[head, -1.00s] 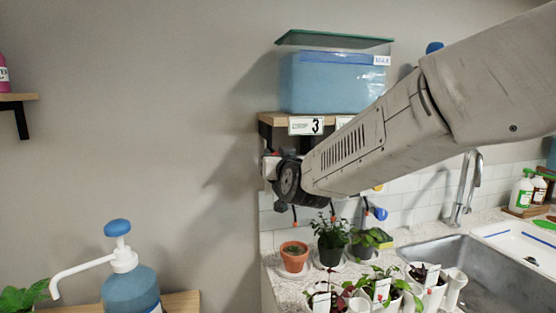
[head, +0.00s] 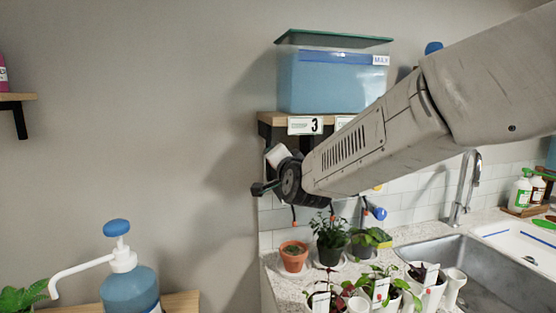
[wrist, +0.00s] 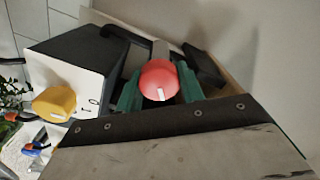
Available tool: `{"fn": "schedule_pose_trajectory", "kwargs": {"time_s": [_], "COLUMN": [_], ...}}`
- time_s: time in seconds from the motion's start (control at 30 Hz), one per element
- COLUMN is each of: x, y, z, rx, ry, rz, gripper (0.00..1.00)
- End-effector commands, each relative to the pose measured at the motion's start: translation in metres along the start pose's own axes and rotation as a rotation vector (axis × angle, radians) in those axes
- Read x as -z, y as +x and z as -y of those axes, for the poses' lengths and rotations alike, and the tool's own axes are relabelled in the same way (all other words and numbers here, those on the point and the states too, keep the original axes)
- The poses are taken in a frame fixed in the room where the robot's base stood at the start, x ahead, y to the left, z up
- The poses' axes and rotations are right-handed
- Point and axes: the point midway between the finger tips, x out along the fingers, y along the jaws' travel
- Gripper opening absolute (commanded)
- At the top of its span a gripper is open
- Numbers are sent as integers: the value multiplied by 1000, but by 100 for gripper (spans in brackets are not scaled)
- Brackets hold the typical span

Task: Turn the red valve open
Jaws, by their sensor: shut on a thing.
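The red valve (wrist: 159,78) is a round red knob with a short white mark near its lower edge in the wrist view. My gripper (wrist: 158,90) has its green fingertips on either side of the knob and is shut on it. In the head view the red valve is hidden behind my wrist, beneath the shelf. A yellow valve knob (wrist: 54,103) sits on a white panel (wrist: 85,78) beside the red one, with small dark markings between them. Which way the red knob's mark lies against those markings I cannot tell.
A blue water tank (head: 335,82) stands on the wooden shelf above my wrist, with a label reading 3 (head: 305,126) on its edge. Potted plants, including a terracotta pot (head: 293,257), stand on the counter below. A sink (head: 480,270) is to the right.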

Motion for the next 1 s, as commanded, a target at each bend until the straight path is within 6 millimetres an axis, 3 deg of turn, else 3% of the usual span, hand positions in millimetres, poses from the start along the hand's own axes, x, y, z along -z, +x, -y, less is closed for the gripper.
{"fn": "schedule_pose_trajectory", "kwargs": {"time_s": [0.5, 1.0], "x": [-1, -1], "y": [0, 0], "z": [-3, -4], "rx": [-2, -2], "ry": [455, 662], "rz": [0, 0], "gripper": [15, 15]}}
